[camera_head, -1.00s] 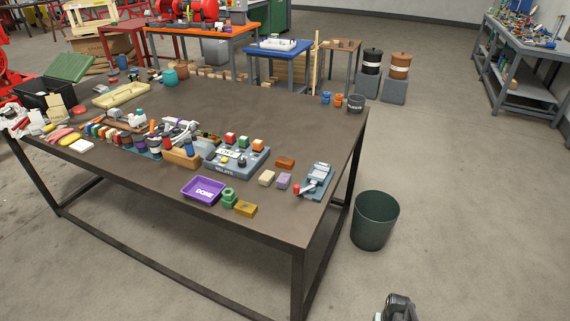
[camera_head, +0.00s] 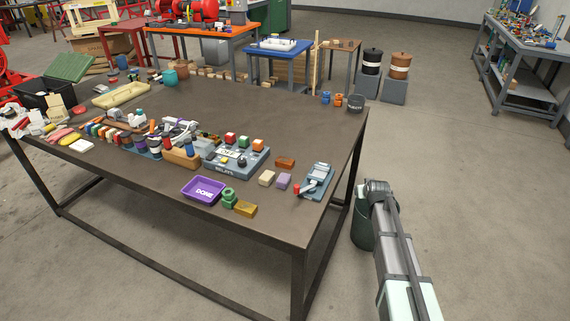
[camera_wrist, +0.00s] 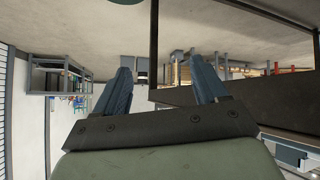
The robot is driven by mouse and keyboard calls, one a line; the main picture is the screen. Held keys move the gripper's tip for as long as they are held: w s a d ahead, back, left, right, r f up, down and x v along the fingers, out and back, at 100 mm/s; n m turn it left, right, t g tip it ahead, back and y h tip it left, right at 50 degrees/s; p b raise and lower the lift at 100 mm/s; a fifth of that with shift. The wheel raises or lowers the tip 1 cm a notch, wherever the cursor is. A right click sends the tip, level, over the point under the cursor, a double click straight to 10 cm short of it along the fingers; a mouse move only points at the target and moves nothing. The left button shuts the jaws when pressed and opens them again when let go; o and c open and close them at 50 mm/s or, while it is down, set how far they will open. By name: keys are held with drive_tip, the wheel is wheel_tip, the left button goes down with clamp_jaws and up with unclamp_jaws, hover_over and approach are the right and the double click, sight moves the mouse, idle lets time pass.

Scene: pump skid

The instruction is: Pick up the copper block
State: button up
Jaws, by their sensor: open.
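A copper-brown block (camera_head: 285,162) lies on the dark table in the head view, behind the pale and lilac blocks and left of the blue-grey device with a red knob. I take it for the copper block. My gripper (camera_wrist: 160,72) shows in the wrist view with two blue-grey fingers spread wide and nothing between them. In the head view my arm stands right of the table, apart from the block; I cannot make out the fingers there. The wrist view does not show the block.
A gold-coloured block (camera_head: 245,208), a green part (camera_head: 229,197) and a purple "DONE" tray (camera_head: 204,189) lie near the front edge. The blue-grey device (camera_head: 318,181) is close by.

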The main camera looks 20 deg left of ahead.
drive_tip(key=w+a+r+n+t+y, duration=0.1)
drive_tip(key=w+a+r, duration=0.5)
drive_tip(key=r, duration=0.4)
drive_tip(key=a+n, duration=0.1)
drive_tip(key=a, duration=0.1)
drive_tip(key=a+n+g, duration=0.1)
drive_tip(key=a, duration=0.2)
drive_tip(key=s+a+r+n+g, duration=0.1)
drive_tip(key=a, duration=0.2)
drive_tip(key=shift+s+a+r, duration=0.1)
drive_tip(key=shift+a, duration=0.05)
drive_tip(key=a+r+n+g, duration=0.1)
drive_tip(key=a, duration=0.1)
drive_tip(key=s+a+n+g, duration=0.1)
drive_tip(key=a, duration=0.2)
drive_tip(key=s+a+r+n+g+h, duration=0.1)
drive_tip(key=a, duration=0.1)
drive_tip(key=shift+a+r, duration=0.35)
drive_tip(key=shift+a, duration=0.05)
drive_tip(key=s+a+r+n+g+h, duration=0.1)
drive_tip(key=s+a+r+n+g, duration=0.15)
drive_tip(key=a, duration=0.25)
wheel_tip(320, 180, up, 6)
drive_tip(key=n+g+h, duration=0.2)
drive_tip(key=n+g, duration=0.1)
hover_over(285, 160)
wheel_tip(285, 160, down, 8)
drive_tip(key=shift+s+d+r, duration=0.1)
drive_tip(key=shift+f, duration=3)
